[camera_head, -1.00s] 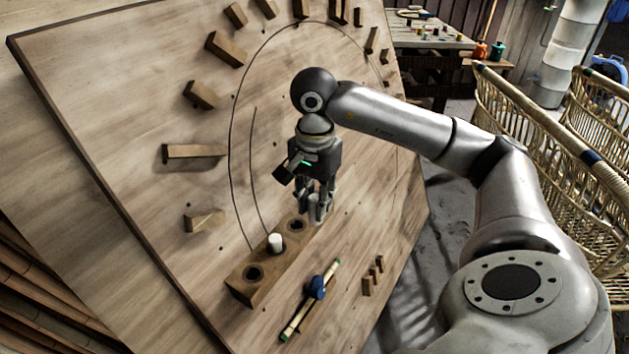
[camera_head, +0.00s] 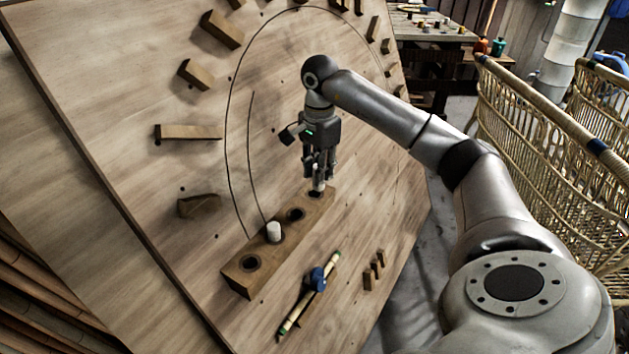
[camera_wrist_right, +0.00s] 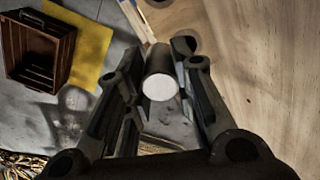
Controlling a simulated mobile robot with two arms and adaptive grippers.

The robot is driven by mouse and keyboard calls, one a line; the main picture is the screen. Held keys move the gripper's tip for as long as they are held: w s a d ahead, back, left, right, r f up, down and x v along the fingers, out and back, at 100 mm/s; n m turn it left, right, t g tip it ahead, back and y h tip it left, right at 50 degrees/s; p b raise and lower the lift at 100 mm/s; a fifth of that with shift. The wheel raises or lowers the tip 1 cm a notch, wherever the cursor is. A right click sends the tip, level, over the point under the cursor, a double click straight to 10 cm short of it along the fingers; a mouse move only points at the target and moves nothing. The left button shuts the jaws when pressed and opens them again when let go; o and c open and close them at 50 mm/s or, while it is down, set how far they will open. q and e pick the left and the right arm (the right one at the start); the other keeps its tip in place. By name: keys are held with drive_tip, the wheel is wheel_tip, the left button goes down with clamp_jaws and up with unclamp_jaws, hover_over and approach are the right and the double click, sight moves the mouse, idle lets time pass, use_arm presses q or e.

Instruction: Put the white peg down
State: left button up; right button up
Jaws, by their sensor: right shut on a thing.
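My right gripper (camera_head: 318,180) is over the far end of a wooden block (camera_head: 237,279) with a row of round holes. It is shut on a white peg (camera_head: 318,186), whose pale end shows between the fingers in the right wrist view (camera_wrist_right: 160,88). The held peg is close above the far hole; I cannot tell whether its lower end is inside. Another white peg (camera_head: 274,231) stands upright in the block, between two open holes. My left gripper is out of view.
The block sits on a large tilted wooden board (camera_head: 120,80) with several wooden blocks around a drawn curve. A pale green-ended rod with a blue clamp (camera_head: 317,280) and small wooden pegs (camera_head: 374,268) lie nearer. Rattan chairs (camera_head: 545,150) stand at right.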

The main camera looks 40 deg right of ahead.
drive_tip(key=w+f, duration=0.1)
drive_tip(key=w+d+f, duration=0.1)
drive_tip(key=f, duration=0.1)
drive_tip(key=w+f, duration=0.1)
drive_tip(key=shift+w+d+f+b, duration=0.1)
drive_tip(key=shift+d+f+b, duration=0.2)
drive_tip(key=shift+d+f, duration=0.1)
drive_tip(key=f, duration=0.3)
drive_tip(key=shift+w+d+b, duration=0.1)
drive_tip(key=shift+w+b, duration=0.1)
drive_tip(key=shift+b, duration=0.2)
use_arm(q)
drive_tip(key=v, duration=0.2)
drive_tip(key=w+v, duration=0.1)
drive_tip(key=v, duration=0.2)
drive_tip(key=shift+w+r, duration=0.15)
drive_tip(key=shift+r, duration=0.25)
use_arm(e)
drive_tip(key=shift+f, duration=0.25)
drive_tip(key=shift+f, duration=0.1)
drive_tip(key=o, duration=0.9)
drive_tip(key=shift+c, duration=0.2)
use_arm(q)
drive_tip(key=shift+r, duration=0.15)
